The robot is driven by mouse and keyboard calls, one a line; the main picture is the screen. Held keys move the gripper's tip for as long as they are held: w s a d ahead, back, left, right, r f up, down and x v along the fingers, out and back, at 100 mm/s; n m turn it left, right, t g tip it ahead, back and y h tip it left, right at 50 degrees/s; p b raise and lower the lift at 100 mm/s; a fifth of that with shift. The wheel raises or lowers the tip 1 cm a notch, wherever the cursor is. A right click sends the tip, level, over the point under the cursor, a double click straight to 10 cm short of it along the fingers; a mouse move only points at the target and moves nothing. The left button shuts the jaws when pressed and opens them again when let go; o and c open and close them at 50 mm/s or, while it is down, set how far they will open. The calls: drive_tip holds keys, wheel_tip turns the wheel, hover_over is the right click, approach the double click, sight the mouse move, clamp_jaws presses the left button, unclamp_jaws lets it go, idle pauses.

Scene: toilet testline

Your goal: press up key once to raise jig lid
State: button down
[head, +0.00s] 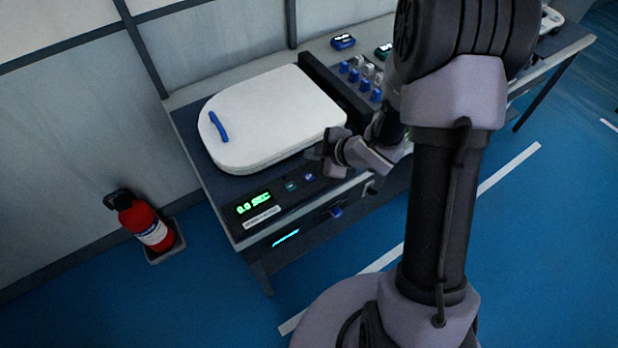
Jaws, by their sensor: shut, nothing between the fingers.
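The white jig lid (272,112) lies flat on the test bench, with a blue handle (218,127) near its left edge. The front panel has a display (253,202) showing green digits that look like 0.0. To its right are a dark green key (291,186) and a blue key (309,177); their markings are too small to read, so I cannot tell which is the up key. My gripper (318,156) is shut and empty, just above and right of the blue key, beside the lid's front right edge. It hides part of the panel there; contact cannot be told.
Several blue and grey knobs (364,77) stand right of the lid, behind a dark raised bar (335,88). A small blue device (343,42) sits at the back. A blue drawer knob (336,211) is below the panel. A red extinguisher (143,222) stands on the floor left.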

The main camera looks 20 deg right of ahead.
sight(312, 178)
wheel_tip(312, 178, down, 7)
drive_tip(key=b, duration=0.5)
drive_tip(key=shift+f+b, duration=0.1)
drive_tip(key=shift+b, duration=0.2)
idle(1.4)
drive_tip(key=shift+f+b, duration=0.4)
drive_tip(key=shift+f, duration=0.05)
